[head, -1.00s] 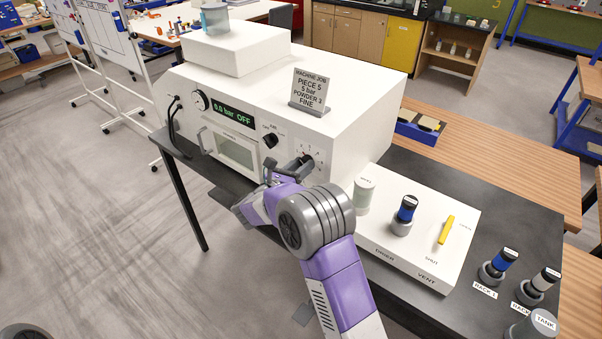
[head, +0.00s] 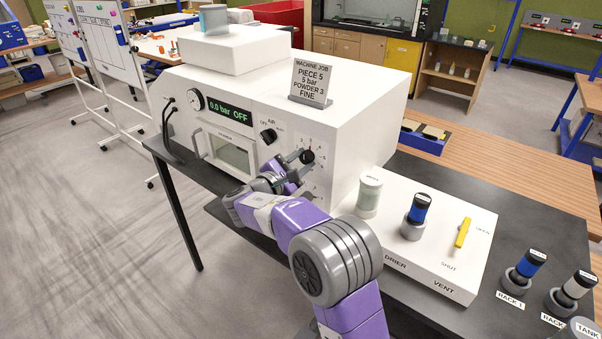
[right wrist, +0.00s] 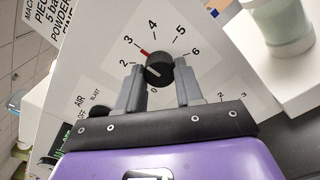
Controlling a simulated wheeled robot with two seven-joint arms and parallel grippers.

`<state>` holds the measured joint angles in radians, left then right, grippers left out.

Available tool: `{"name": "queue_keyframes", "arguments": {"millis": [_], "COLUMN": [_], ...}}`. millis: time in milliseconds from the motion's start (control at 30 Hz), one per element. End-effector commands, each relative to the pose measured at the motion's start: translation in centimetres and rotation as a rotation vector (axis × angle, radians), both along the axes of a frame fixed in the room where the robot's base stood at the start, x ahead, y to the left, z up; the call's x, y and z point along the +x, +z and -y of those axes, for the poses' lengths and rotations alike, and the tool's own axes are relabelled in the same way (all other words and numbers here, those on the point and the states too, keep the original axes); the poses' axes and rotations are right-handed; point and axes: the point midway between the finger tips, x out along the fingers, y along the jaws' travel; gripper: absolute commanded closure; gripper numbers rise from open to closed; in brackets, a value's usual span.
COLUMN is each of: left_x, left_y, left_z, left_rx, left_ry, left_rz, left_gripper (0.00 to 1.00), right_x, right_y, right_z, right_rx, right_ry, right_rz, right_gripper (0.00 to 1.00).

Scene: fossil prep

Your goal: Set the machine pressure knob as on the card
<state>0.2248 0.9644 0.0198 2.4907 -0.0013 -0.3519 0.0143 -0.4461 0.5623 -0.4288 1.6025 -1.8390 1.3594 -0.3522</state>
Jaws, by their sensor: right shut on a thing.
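The black pressure knob (head: 307,157) is on the white machine's front, inside a numbered dial; it also shows in the right wrist view (right wrist: 160,68). A red mark at its edge faces about 3. A pale line on its face points down-left. My right gripper (right wrist: 160,82) is shut on the knob, one finger on each side; in the head view it is partly hidden by my wrist. The card (head: 311,82) on the machine reads "MACHINE JOB, PIECE 5, 5 bar, POWDER 3, FINE". The display (head: 231,111) reads "0.0 bar OFF". My left gripper is not in view.
The AIR knob (head: 268,136) is up-left of the pressure knob. A lower dial scale is below it. To the right, a white drier-and-vent box (head: 432,252) carries a pale jar (head: 369,194), a blue-banded vial (head: 418,209) and a yellow lever (head: 463,232). Racked vials stand farther right.

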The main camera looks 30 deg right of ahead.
Motion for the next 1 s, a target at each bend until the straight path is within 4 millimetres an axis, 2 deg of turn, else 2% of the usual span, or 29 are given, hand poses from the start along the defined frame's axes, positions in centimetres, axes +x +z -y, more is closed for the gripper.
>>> {"name": "queue_keyframes", "arguments": {"millis": [33,100,1000], "left_x": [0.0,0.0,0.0], "left_y": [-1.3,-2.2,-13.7], "left_z": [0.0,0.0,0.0], "left_rx": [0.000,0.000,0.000], "left_ry": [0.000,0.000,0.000], "left_rz": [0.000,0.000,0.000], "left_gripper": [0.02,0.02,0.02], "right_x": [0.0,0.0,0.0], "right_y": [-0.5,-0.5,-0.4], "right_z": [0.0,0.0,0.0], "right_rx": [0.019,0.044,0.371], "right_ry": [0.000,0.000,0.000], "right_rz": [0.045,0.107,0.895], "right_gripper": [0.94,0.94,0.94]}}
